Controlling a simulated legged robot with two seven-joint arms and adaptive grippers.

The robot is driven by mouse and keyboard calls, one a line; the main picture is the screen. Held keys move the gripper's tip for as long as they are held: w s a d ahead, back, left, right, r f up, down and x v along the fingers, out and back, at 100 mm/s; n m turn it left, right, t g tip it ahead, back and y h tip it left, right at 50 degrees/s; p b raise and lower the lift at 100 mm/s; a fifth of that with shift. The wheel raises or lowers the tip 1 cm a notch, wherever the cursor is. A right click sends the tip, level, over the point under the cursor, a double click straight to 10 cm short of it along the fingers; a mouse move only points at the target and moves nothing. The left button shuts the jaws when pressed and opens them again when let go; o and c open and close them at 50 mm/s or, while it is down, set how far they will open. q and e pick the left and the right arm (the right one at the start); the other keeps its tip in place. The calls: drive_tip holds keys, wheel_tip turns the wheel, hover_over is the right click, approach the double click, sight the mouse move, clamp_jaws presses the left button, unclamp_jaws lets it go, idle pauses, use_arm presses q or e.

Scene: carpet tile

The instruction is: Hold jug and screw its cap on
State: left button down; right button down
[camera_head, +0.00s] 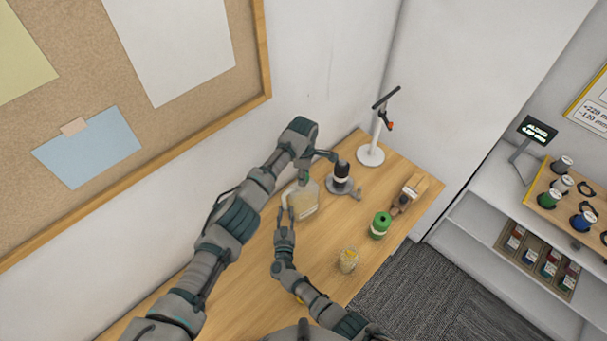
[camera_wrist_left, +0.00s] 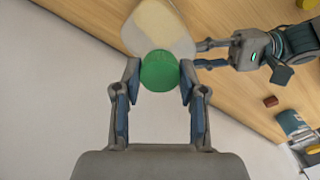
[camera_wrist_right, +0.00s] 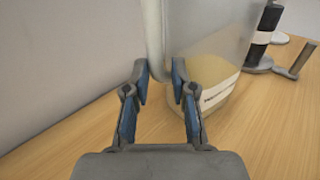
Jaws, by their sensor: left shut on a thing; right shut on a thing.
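The jug (camera_head: 304,203) is translucent with pale yellow contents and stands on the wooden table. My left gripper (camera_head: 303,178) is above it, pointing down. In the left wrist view that gripper (camera_wrist_left: 158,78) is shut on the green cap (camera_wrist_left: 158,72), which overlaps the top of the jug (camera_wrist_left: 158,28). I cannot tell whether the cap's thread is engaged. My right gripper (camera_head: 286,212) is at the jug's side. In the right wrist view it (camera_wrist_right: 160,80) is shut on the jug's upright handle (camera_wrist_right: 154,40), and the jug body (camera_wrist_right: 215,60) is beside it.
A dark cylinder on a grey base (camera_head: 341,175) stands close behind the jug. The wall runs along the left.

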use_arm(q)
drive_tip(key=m, duration=0.5)
use_arm(e)
drive_tip(key=shift+f, duration=0.1)
use_arm(q)
drive_tip(key=m, duration=1)
drive_tip(key=shift+w+m, duration=0.1)
drive_tip(key=shift+m, duration=0.2)
drive_tip(key=m, duration=0.4)
drive_tip(key=shift+f+m, duration=0.1)
drive_tip(key=shift+m, duration=0.3)
drive_tip(key=m, duration=0.2)
drive_tip(key=shift+m, duration=0.4)
drive_tip(key=m, duration=1.4)
drive_tip(key=shift+m, duration=0.4)
drive_tip(key=c, duration=0.7)
unclamp_jaws()
drive_tip(key=shift+d, duration=0.1)
drive_tip(key=shift+o, duration=0.2)
